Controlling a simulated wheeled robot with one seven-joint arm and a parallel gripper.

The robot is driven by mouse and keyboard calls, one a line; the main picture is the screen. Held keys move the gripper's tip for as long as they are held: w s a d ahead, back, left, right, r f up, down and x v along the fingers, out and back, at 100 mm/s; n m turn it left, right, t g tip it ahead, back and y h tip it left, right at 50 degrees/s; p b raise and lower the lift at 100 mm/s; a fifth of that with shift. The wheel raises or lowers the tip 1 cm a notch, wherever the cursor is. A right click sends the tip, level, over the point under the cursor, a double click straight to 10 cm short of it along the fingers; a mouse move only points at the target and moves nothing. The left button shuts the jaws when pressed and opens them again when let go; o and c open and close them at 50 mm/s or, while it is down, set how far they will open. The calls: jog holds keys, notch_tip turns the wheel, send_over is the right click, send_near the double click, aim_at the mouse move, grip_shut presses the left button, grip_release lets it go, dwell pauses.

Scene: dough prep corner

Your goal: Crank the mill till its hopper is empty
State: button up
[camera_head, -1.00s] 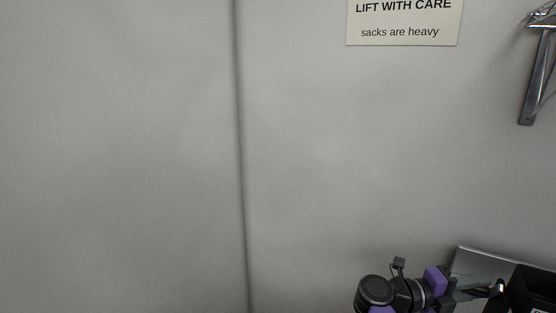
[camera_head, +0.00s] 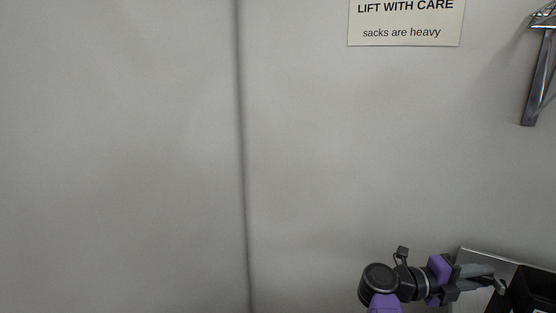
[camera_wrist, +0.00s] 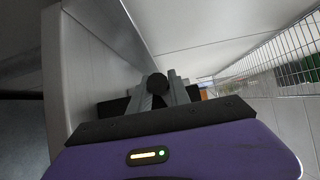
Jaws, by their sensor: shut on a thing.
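My gripper (camera_head: 497,283) is at the lower right of the head view, its fingers pointing right towards a black box-like body (camera_head: 537,287), perhaps part of the mill. That body is cut off by the picture's edge. In the wrist view, my gripper (camera_wrist: 160,92) is shut on a dark round knob (camera_wrist: 157,84), which shows between the two grey fingers. It seems to be the crank's knob. The crank arm is hidden behind the fingers. The inside of the hopper does not show, so its fill cannot be told.
A grey metal panel (camera_head: 482,257) stands behind my gripper. A sign (camera_head: 404,22) and a metal bracket (camera_head: 538,80) are on the pale wall. A wire rack (camera_wrist: 285,60) runs along the right of the wrist view, with small coloured items (camera_wrist: 206,92) near its far end.

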jog(key=shift+w+r, duration=0.15)
jog(key=shift+r, duration=0.4)
jog(key=shift+d+r+p, duration=0.15)
jog(key=shift+r+p, duration=0.4)
jog(key=shift+r, duration=0.05)
jog(key=shift+r+p, duration=0.5)
jog(key=shift+r, duration=0.05)
jog(key=shift+r+p, duration=0.5)
jog(key=shift+p, duration=0.05)
jog(key=shift+s, duration=0.2)
jog(key=shift+a+r, duration=0.1)
jog(key=shift+a, duration=0.1)
